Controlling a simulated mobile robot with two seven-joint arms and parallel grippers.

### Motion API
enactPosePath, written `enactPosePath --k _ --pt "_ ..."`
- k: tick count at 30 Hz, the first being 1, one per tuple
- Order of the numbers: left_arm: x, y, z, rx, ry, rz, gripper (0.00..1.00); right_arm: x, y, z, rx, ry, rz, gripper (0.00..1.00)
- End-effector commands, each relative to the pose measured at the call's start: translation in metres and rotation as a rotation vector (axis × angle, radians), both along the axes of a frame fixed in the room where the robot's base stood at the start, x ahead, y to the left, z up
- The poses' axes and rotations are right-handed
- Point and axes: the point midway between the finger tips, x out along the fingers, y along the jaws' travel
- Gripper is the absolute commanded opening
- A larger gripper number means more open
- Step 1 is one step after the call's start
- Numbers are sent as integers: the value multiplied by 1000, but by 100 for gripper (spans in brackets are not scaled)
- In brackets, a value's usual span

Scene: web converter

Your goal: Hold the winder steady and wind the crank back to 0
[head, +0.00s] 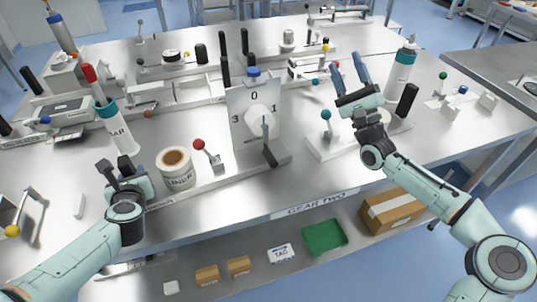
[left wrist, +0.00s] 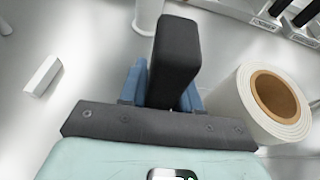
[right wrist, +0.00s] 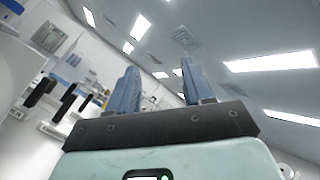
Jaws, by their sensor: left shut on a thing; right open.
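The winder's upright grey plate (head: 240,105) stands mid-table, marked 0 at the top, 3 at left and 1 at right. A white round hub (head: 260,121) is on its front, with a dark crank part (head: 267,135) pointing down; the lower dial is hidden. A long base strip (head: 215,181) runs left from the plate. My left gripper (head: 127,170) is at the strip's left end, shut on a black upright handle (left wrist: 176,55). My right gripper (head: 355,75) is open and empty, raised to the right of the winder; its wrist view shows only room and ceiling between the fingers.
A paper roll (head: 175,168) and a red-knobbed lever (head: 207,152) stand between my left gripper and the plate. A teal-topped bottle (head: 116,128) stands behind my left gripper. A teal-knobbed lever on a white base (head: 322,145) lies near my right arm. The front right tabletop is bare.

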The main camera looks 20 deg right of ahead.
Motion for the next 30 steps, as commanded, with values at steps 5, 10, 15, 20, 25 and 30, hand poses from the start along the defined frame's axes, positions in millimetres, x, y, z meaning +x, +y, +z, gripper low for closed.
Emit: enactPosePath --k 5,10,15,20,25,30 --pt "-2 2 -14 -3 28 4 0 -16 52 -51 361 127 209 51" --pt "-2 2 -14 -3 28 4 0 -39 100 -116 673 338 335 51" --pt "-2 2 -14 -3 28 4 0 -73 142 -177 899 554 390 51" --pt "-2 2 -14 -3 28 4 0 -100 167 -215 1013 696 397 51" --pt "-2 2 -14 -3 28 4 0 -109 176 -229 1053 753 393 51" --pt "-2 2 -14 -3 28 4 0 -88 180 -230 1055 757 395 51"
